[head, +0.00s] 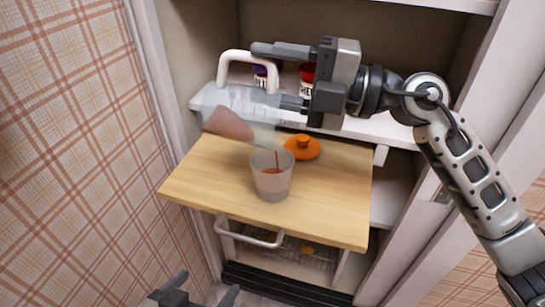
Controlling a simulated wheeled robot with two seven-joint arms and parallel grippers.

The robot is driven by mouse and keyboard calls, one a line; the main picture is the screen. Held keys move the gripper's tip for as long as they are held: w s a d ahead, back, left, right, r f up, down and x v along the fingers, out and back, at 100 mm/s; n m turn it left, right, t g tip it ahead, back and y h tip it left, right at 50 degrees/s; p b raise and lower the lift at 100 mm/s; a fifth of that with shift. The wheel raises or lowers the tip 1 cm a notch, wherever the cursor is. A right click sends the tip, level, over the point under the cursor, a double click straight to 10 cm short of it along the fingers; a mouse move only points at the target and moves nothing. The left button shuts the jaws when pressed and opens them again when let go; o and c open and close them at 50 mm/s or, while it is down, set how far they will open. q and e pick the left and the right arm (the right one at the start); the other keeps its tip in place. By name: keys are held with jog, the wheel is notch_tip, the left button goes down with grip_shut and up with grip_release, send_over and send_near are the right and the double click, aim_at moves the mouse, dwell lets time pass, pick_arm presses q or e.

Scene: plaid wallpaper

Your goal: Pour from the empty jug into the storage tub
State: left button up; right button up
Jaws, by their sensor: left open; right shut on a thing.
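My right gripper (268,77) is shut on the jug (216,97), a clear vessel with a thick white handle (235,56). The jug is tipped on its side above the wooden board, and reddish-brown liquid (228,123) shows inside it, so it is not empty. The storage tub (272,188), a clear grey cup-like container, stands upright and open on the board below the jug's right end. A thin dark streak and some reddish-brown liquid (271,171) show in the tub. My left gripper (207,291) is open and empty at the bottom edge, away from both.
An orange lid (303,153) with a knob lies on the wooden pull-out board (330,205), behind the tub. Two jars, purple-lidded (260,74) and red-lidded (307,82), stand on the white shelf behind. A wire basket (300,251) is below. The board's front and right are clear.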

jog(key=shift+d+f+b, duration=0.15)
jog(key=shift+d+b, duration=0.1)
jog(key=shift+b, duration=0.2)
jog(key=shift+d+y, duration=0.1)
jog(key=shift+y, duration=0.2)
jog(key=shift+s+d+b, duration=0.1)
jog(key=shift+d+b, duration=0.05)
jog(key=shift+b, duration=0.25)
jog(key=shift+r, duration=0.2)
pick_arm(q)
jog(key=shift+s+d+f, duration=0.15)
jog(key=shift+f, duration=0.2)
jog(key=shift+s+d+f, duration=0.1)
jog(key=shift+f, duration=0.25)
jog(key=shift+w, duration=0.1)
pick_arm(e)
jog(key=shift+d+f, duration=0.1)
pick_arm(q)
jog(key=shift+w+d+f, duration=0.15)
jog(key=shift+w+f, duration=0.05)
pick_arm(e)
jog(key=shift+d, duration=0.1)
pick_arm(q)
jog(key=shift+f+b, duration=0.1)
jog(key=shift+b, duration=0.2)
